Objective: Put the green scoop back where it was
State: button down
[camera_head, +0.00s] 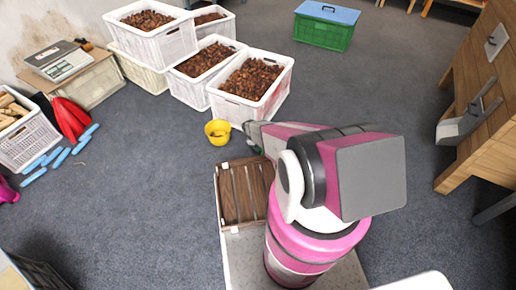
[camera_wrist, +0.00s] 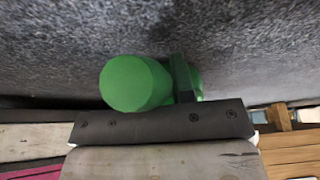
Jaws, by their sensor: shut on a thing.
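The green scoop (camera_wrist: 134,84) is in my gripper (camera_wrist: 180,80). In the wrist view its rounded green end shows beside a dark finger, with grey carpet behind. Most of the scoop is hidden by the finger and the gripper body. In the head view my arm reaches away from me, low over the floor, and its end is beside the yellow bowl (camera_head: 218,133). Only a small dark green patch shows there, and the fingers are mostly hidden by my arm.
White crates full of chestnuts (camera_head: 249,90) stand just beyond my gripper. A wooden slatted rack (camera_head: 228,195) is near my arm. A grey scoop (camera_head: 465,124) hangs on the wooden cabinet (camera_head: 490,150) at right. A green box (camera_head: 323,33) stands behind. Carpet between is free.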

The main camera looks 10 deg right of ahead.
jog(key=shift+f, duration=0.15)
jog(key=c, duration=1)
grip_release()
jog(key=shift+o, duration=0.2)
jog(key=v, duration=1.2)
jog(key=shift+s+d, duration=0.1)
jog(key=s+r+n+t+y, duration=0.1)
jog(key=s+r+n, duration=0.7)
jog(key=r, duration=0.6)
jog(key=s+d+r+n+t+y, duration=0.1)
jog(key=s+r+n, duration=0.7)
jog(key=r, duration=0.6)
jog(key=s+d+r+n+t+y, duration=0.1)
jog(key=s+r+n, duration=0.7)
jog(key=r, duration=0.6)
jog(key=shift+s+r+n+y, duration=0.3)
jog(key=shift+s+n, duration=0.05)
jog(key=shift+n, duration=0.65)
